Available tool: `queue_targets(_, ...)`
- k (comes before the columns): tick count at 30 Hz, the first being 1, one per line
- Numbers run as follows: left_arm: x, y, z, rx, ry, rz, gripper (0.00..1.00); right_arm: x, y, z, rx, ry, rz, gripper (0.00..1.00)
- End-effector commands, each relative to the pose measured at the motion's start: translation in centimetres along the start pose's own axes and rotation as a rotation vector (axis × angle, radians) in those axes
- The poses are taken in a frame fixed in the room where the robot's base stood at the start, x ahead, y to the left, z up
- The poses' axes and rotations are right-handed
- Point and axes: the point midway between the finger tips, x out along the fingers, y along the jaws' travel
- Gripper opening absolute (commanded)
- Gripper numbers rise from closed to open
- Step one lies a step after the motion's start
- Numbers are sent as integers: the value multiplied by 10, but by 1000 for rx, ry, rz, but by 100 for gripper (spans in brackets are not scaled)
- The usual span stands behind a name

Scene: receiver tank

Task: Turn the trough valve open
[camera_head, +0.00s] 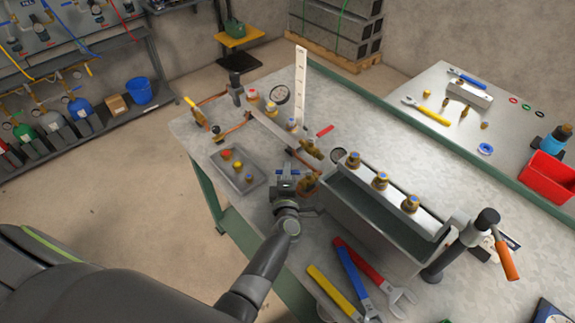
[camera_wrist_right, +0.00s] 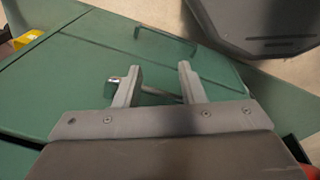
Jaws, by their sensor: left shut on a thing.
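The grey trough (camera_head: 340,200) stands on the workbench, with several brass fittings (camera_head: 381,180) along its top. A brass valve body (camera_head: 308,183) sits at the trough's left end. My left gripper (camera_head: 288,178) is at that valve, shut on what looks like its blue handle (camera_head: 291,172); the fingers hide most of the handle, so its angle is unclear. Another brass valve (camera_head: 311,149) with a red lever (camera_head: 325,130) is just behind, apart from the gripper. My right gripper (camera_wrist_right: 158,82) is open and empty in the right wrist view, above a green panel.
A grey tray (camera_head: 238,172) with coloured knobs lies left of the gripper. Yellow, blue and red-handled wrenches (camera_head: 352,275) lie in front of the trough. A dark post with an orange handle (camera_head: 508,262) stands to the right. A white upright gauge strip (camera_head: 300,85) rises behind.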

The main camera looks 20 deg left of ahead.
Motion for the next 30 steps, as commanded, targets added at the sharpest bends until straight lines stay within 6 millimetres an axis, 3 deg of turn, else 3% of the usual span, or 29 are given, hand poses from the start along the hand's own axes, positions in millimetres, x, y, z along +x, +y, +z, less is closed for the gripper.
queue_targets(21,-2,-1,0,0,81,-2,0,-5,11,0,-5,-1,12,36)
queue_targets(22,-2,-1,0,0,81,-2,8,-5,11,0,-5,-1,12,36)
queue_targets(27,-2,-1,0,0,81,-2,29,-6,11,0,-5,-1,12,36)
queue_targets(30,-2,-1,0,0,81,-1,29,-6,11,0,-5,-1,12,36)
